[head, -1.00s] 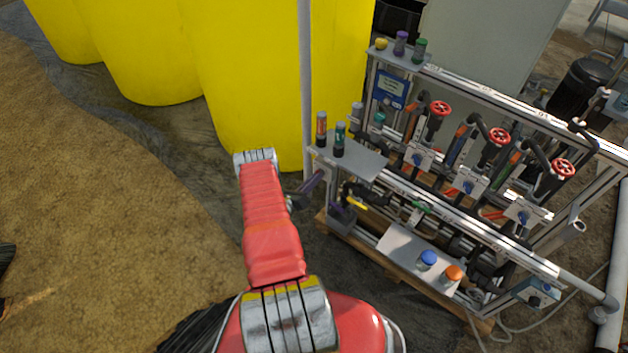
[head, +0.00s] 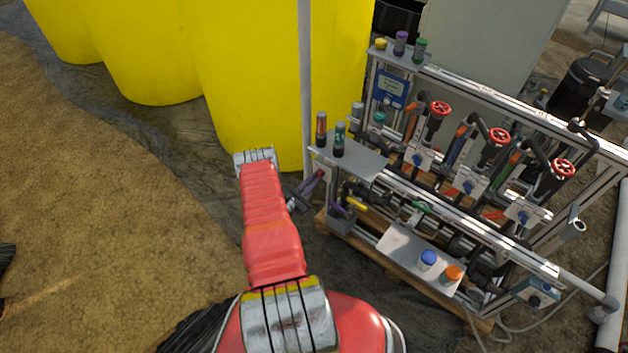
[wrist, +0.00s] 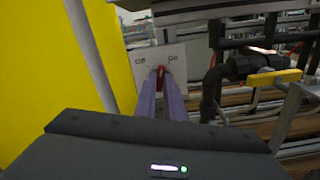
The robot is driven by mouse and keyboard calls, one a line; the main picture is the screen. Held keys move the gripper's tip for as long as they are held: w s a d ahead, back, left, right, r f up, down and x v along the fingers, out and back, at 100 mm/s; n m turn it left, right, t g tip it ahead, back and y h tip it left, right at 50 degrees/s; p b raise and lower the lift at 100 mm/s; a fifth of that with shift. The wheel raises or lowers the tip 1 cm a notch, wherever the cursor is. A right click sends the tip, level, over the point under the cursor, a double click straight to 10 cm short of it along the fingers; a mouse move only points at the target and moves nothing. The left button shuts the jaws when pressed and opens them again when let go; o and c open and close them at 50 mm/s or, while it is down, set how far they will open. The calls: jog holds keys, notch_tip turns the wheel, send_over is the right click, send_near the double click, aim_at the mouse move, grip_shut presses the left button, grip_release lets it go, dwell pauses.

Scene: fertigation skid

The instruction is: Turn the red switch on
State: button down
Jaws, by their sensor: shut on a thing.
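The red switch (wrist: 160,73) shows in the wrist view on a white plate (wrist: 140,58) with small dark marks on either side of it. My gripper (wrist: 161,82) has two purple fingers that reach forward to the plate and are shut on the red switch, one on each side. The fingers hide part of the switch. In the head view my gripper (head: 318,177) is at the left end of the skid, below the grey shelf (head: 352,160).
A grey post (head: 305,80) and yellow tanks (head: 245,80) stand just left of and behind my gripper. A yellow-handled valve (wrist: 275,77) and black pipes are close on the right. Bottles (head: 339,140) stand on the shelf above. Open ground lies to the left.

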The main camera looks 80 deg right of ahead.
jog(key=m, duration=0.5)
jog(key=shift+s+a+f+m, duration=0.1)
jog(key=shift+m, duration=0.3)
jog(key=c, duration=1.8)
grip_release()
jog(key=shift+c, duration=0.2)
jog(key=v, duration=1.3)
jog(key=shift+w+a, duration=0.25)
jog(key=shift+a, duration=0.05)
